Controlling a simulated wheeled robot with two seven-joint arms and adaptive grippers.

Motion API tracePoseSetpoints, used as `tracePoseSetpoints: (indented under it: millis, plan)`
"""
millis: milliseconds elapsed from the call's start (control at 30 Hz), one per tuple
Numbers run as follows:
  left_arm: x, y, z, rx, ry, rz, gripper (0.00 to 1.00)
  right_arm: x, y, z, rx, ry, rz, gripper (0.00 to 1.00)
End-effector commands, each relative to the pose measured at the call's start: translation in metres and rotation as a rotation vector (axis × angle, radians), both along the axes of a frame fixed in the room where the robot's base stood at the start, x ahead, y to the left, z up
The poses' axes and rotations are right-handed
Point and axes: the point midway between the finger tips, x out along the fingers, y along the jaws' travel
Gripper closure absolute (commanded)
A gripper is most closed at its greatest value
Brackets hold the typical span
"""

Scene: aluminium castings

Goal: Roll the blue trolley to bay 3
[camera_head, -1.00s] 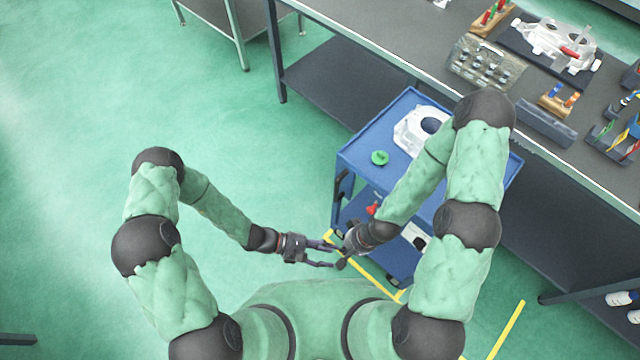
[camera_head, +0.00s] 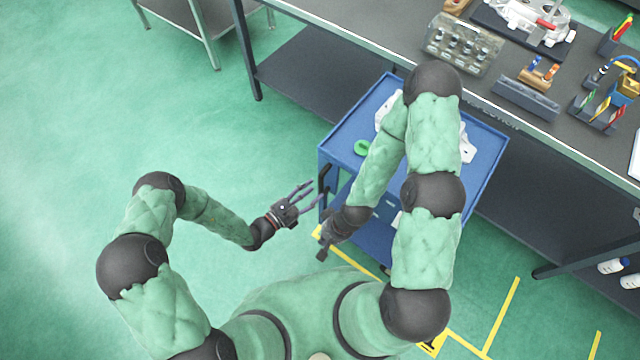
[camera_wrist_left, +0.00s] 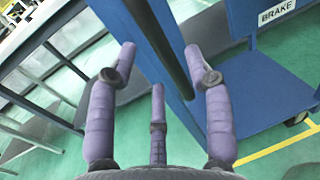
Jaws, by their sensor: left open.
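The blue trolley (camera_head: 345,140) stands in front of the workbench, its top tray partly hidden by my right arm. Its dark push handle (camera_head: 324,185) is on its left end. My left gripper (camera_head: 308,192) is open, just left of the handle. In the left wrist view, the black handle bar (camera_wrist_left: 158,38) runs between my spread fingers (camera_wrist_left: 160,85), with no clear grip on it. A BRAKE label (camera_wrist_left: 276,13) shows on the trolley (camera_wrist_left: 255,85). My right gripper (camera_head: 323,248) hangs low by the trolley's near left corner; its fingers are too unclear to judge.
The long workbench (camera_head: 390,50) runs behind the trolley. A green round part (camera_head: 362,148) and pale castings (camera_head: 467,143) lie on the trolley top. Yellow floor lines (camera_head: 502,315) and a partly hidden yellow marker (camera_head: 432,346) lie at front right. Green floor at left is clear.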

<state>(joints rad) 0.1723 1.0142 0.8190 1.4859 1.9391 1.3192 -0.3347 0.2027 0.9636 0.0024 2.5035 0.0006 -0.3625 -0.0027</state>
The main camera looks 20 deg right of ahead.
Motion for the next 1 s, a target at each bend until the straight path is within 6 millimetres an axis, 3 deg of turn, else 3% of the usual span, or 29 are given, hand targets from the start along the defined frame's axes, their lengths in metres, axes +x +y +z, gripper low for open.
tracePoseSetpoints:
  millis: [300, 733, 900, 1000]
  plan:
    - [0.017, -0.035, -0.001, 0.000, -0.001, -0.003, 0.49, 0.000, 0.000, -0.010, 0.000, 0.000, 0.000, 1.00]
    - [0.020, -0.040, 0.000, 0.000, -0.001, 0.000, 0.49, 0.000, 0.000, -0.010, 0.000, 0.000, 0.000, 1.00]
    - [0.020, -0.040, 0.000, 0.000, 0.000, 0.000, 0.97, 0.000, 0.000, -0.010, 0.000, 0.000, 0.000, 1.00]
    - [0.020, -0.040, 0.000, 0.000, 0.000, 0.000, 1.00, 0.000, 0.000, -0.010, 0.000, 0.000, 0.000, 1.00]
